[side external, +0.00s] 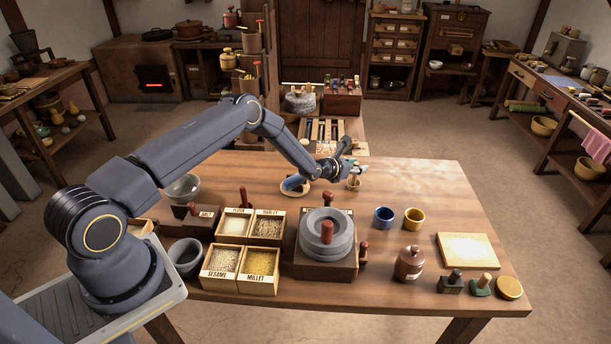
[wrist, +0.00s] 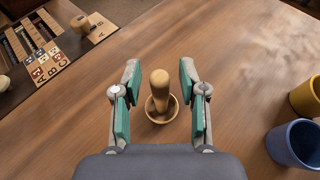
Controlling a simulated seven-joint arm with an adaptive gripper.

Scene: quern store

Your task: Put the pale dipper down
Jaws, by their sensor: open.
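The pale dipper (wrist: 160,96) is light wood, with a thick handle rising from a round bowl. In the wrist view it stands upright on the bare table, centred between my fingers. It also shows small in the side view (side external: 353,184), just below my gripper (side external: 350,163). My gripper is open in the wrist view (wrist: 159,76), with one green-padded finger on each side of the dipper. A gap shows between each pad and the handle.
A blue cup (side external: 383,218) and a yellow cup (side external: 414,219) stand to the right. The quern (side external: 327,237) and grain boxes (side external: 240,262) are nearer the front. A blue item (side external: 294,182) on a saucer lies to the left. Bare table (side external: 430,185) lies to the right.

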